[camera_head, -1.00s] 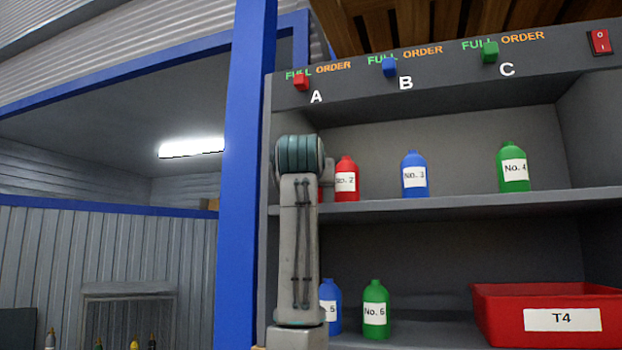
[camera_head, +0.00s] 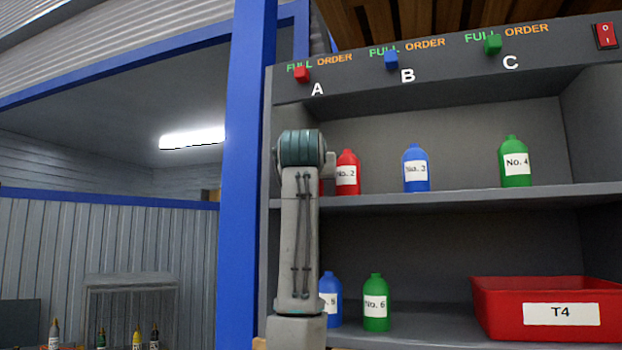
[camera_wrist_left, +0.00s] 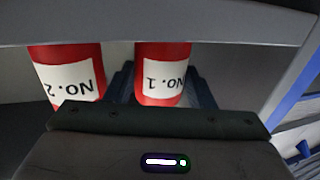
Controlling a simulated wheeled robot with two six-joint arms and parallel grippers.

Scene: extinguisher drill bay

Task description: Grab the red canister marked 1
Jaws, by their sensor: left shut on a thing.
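The red canister marked No. 1 (camera_wrist_left: 160,75) shows upside down in the left wrist view, with a white label. My left gripper (camera_wrist_left: 161,92) has its dark fingers on either side of it and is shut on it. In the head view only a thin red sliver of this canister (camera_head: 321,187) shows beside my arm, on the upper shelf. My left gripper is hidden there behind my arm. My right gripper is in neither view.
A red canister No. 2 (camera_head: 347,174) stands close beside it. Blue No. 3 (camera_head: 416,168) and green No. 4 (camera_head: 515,162) stand farther right on the upper shelf (camera_head: 460,196). Below are blue No. 5 (camera_head: 331,300), green No. 6 (camera_head: 376,302) and red bin T4 (camera_head: 490,310).

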